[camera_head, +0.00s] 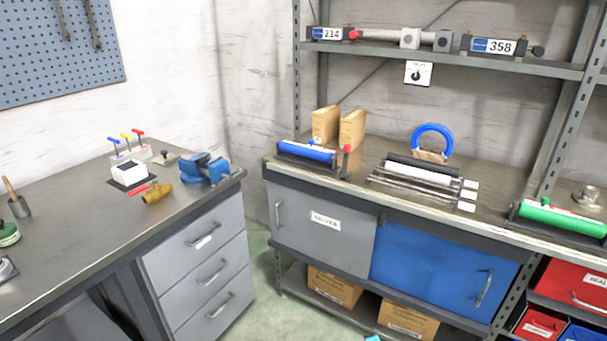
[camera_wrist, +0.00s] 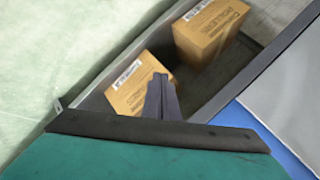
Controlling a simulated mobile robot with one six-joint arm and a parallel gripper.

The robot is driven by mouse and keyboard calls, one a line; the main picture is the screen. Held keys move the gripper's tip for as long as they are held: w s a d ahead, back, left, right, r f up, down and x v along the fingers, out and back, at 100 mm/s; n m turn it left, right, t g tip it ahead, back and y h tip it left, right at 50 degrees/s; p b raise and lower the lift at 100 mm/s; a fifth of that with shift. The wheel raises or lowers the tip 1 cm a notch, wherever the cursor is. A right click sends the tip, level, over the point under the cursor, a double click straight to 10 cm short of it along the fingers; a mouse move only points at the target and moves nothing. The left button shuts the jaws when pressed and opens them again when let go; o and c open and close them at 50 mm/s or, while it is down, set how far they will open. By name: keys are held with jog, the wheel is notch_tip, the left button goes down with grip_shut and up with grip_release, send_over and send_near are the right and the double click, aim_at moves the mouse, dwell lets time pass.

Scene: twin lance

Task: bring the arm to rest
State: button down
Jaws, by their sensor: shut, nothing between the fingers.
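My gripper (camera_wrist: 161,97) shows in the wrist view as two dark fingers close together, shut and empty. Behind the fingertips are two cardboard boxes, one nearer the middle (camera_wrist: 135,86) and one higher up (camera_wrist: 212,32), on the low shelf under the cabinet. I cannot tell how far the fingers are from them. In the head view the gripper does not show; only a small teal piece appears at the bottom edge. The arm's overall pose is hidden.
The workbench (camera_head: 75,215) with a blue vise (camera_head: 205,170) stands left. The right bench has a grey door (camera_head: 320,222) and a blue door (camera_head: 440,270); rollers lie on top. Red bins (camera_head: 575,285) stand at right. Pale green floor (camera_head: 258,250) shows between the benches.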

jog(key=s+a+n+g+y+p, duration=0.35)
jog(key=s+a+n+g, duration=0.35)
jog(key=s+a, duration=0.6)
jog(key=s+d+r+n+g, duration=0.1)
jog(key=s+n+g, duration=0.3)
jog(key=s, duration=0.7)
jog(key=s+d+r+n+g+h, duration=0.1)
jog(key=s+d+r+n+g, duration=0.1)
jog(key=s, duration=1)
jog(key=n+g, duration=0.1)
jog(key=g, duration=0.1)
jog(key=shift+s+n+g+p, duration=0.3)
jog(key=shift+n+p, duration=0.05)
jog(key=shift+n, duration=0.05)
jog(key=shift+d, duration=0.1)
